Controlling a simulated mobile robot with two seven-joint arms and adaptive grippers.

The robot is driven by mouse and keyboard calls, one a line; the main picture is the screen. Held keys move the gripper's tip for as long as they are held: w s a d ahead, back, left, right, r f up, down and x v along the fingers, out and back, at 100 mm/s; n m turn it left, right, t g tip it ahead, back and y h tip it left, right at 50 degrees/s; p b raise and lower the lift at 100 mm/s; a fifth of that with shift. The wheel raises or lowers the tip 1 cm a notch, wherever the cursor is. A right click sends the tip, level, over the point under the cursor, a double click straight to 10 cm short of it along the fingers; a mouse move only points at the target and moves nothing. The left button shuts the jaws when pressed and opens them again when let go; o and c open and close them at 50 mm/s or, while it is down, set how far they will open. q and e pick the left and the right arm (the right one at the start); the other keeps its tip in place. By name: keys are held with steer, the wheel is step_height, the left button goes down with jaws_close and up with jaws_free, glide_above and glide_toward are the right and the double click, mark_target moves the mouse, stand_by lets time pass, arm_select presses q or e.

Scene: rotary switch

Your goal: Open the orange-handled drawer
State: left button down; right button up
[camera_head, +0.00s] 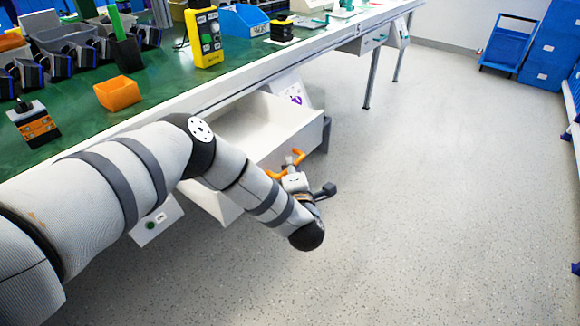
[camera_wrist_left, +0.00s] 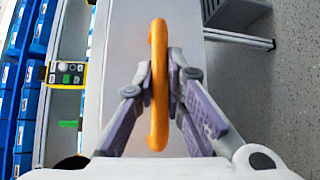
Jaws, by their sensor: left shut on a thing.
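The white drawer (camera_head: 262,128) under the workbench is pulled out, and its empty inside shows in the head view. Its orange handle (camera_head: 299,157) is on the front face, partly hidden by my wrist. In the left wrist view the orange handle (camera_wrist_left: 158,85) stands upright in the picture between the two fingers. My left gripper (camera_head: 290,164) is at the handle, and the wrist view shows its fingers (camera_wrist_left: 162,84) shut on it from both sides. My right gripper is in neither view.
The green-topped workbench (camera_head: 70,155) holds an orange bin (camera_head: 118,93), a yellow control box (camera_head: 204,38) and a blue bin (camera_head: 243,20). A blue cart (camera_head: 508,48) stands at the back right. The grey floor (camera_head: 430,190) right of the drawer is clear.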

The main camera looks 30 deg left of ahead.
arm_select(q)
steer(key=c, duration=1.7)
jaws_free()
steer(key=shift+o, duration=0.2)
steer(key=shift+s, duration=0.1)
steer(key=v, duration=1.1)
steer(key=shift+s+d+r, duration=0.15)
steer(key=shift+s+d, duration=0.15)
